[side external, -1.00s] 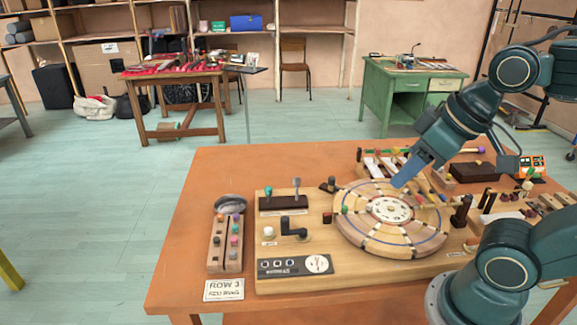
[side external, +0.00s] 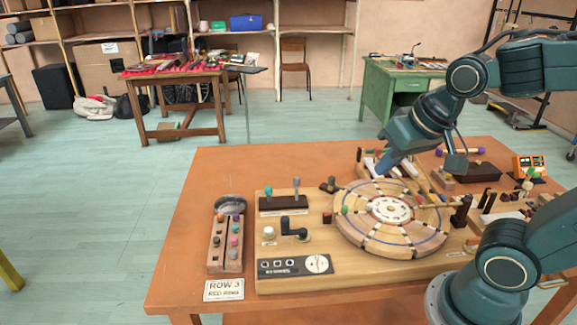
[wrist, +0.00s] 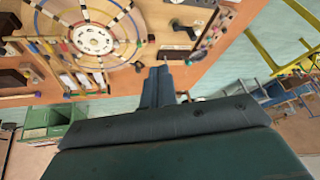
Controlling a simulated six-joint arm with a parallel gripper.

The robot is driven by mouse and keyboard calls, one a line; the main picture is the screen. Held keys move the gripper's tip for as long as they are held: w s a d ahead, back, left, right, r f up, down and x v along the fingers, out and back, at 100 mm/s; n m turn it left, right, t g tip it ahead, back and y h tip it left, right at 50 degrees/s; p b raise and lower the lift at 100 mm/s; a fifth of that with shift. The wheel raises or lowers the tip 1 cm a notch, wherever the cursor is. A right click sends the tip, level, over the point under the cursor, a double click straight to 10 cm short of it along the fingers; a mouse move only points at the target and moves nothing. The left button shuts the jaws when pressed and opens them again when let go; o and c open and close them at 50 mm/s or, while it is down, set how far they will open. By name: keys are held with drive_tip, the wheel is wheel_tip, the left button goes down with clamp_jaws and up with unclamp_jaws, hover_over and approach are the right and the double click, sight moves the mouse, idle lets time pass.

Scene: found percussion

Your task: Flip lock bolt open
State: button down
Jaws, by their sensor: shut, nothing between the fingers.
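No part is clearly marked as the lock bolt. A small dark fitting with an upright knob (side external: 329,185) sits at the back edge of the wooden board, left of the round segmented disc (side external: 345,232). It may be the bolt, but its setting is too small to read. My gripper (side external: 383,171) is shut and empty, pointing down over the back edge of the disc, to the right of that fitting. In the wrist view my fingers (wrist: 158,76) are together, with a small dark piece (wrist: 139,66) just left of their tips. I cannot tell any contact.
A black bent handle (side external: 293,229) and a block with two levers (side external: 283,203) stand on the board left of the disc. Striped bars (side external: 372,164) lie behind the disc. A peg block (side external: 217,250) is at the far left. The table's back left is clear.

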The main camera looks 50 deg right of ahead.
drive_tip(key=w+d+f+m+h, duration=0.4)
drive_tip(key=w+d+f+m, duration=0.6)
drive_tip(key=d+f+m, duration=0.2)
drive_tip(key=shift+w+f+m+g+h, duration=0.4)
drive_tip(key=shift+f+m, duration=0.15)
drive_tip(key=shift+m, duration=0.75)
drive_tip(key=shift+f, duration=0.1)
approach(344, 194)
drive_tip(key=shift+w+d+f, duration=0.1)
drive_tip(key=shift+d+f, duration=0.1)
drive_tip(key=shift+d, duration=0.35)
drive_tip(key=shift+w+d+f, duration=0.1)
drive_tip(key=shift+d+f, duration=0.15)
drive_tip(key=shift+d, duration=0.35)
drive_tip(key=x, duration=0.4)
drive_tip(key=shift+f, duration=0.15)
drive_tip(key=shift+w+d, duration=0.25)
drive_tip(key=shift+w, duration=0.75)
drive_tip(key=shift+w+d, duration=0.2)
drive_tip(key=shift+w, duration=0.85)
